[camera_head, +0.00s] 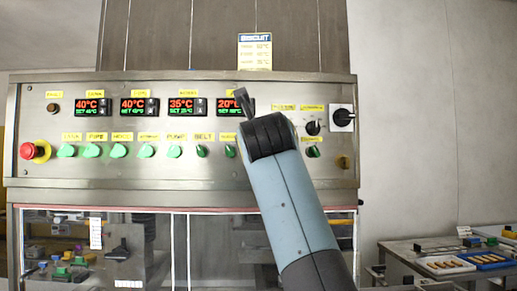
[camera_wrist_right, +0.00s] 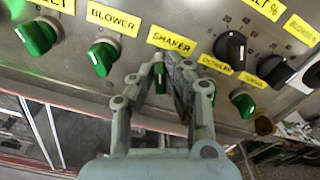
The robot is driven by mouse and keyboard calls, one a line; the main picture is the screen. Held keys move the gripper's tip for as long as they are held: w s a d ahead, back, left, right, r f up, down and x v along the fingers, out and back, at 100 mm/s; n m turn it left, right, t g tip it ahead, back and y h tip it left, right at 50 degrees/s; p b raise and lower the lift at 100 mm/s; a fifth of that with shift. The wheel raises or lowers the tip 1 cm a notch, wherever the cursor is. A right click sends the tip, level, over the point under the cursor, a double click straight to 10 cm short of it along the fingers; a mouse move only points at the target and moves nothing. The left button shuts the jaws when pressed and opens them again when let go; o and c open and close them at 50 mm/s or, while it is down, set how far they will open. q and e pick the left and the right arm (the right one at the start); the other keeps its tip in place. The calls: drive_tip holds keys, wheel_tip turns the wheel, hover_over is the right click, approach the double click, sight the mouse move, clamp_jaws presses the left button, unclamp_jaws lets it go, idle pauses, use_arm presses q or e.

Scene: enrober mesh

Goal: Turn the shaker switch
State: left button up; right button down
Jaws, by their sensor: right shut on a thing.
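The shaker switch (camera_wrist_right: 160,80) is a green knob under the yellow SHAKER label (camera_wrist_right: 171,40) in the right wrist view. My right gripper (camera_wrist_right: 170,68) is shut on this knob, with a finger on either side of it. The fingers cover much of the knob, so its exact angle is hard to tell. In the head view my right arm hides the shaker switch and most of the gripper. My left gripper is in neither view.
The steel control panel (camera_head: 40,110) carries a row of green knobs. The green blower knob (camera_wrist_right: 103,58) is left of my fingers. A black knob (camera_wrist_right: 230,47) and another green knob (camera_wrist_right: 243,102) are close on the right. A red emergency button (camera_head: 28,151) is at far left.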

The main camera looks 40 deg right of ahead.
drive_tip(key=shift+n, duration=0.7)
drive_tip(key=c, duration=1.4)
unclamp_jaws()
drive_tip(key=shift+w, duration=0.15)
drive_tip(key=shift+o, duration=0.2)
drive_tip(key=shift+m, duration=0.3)
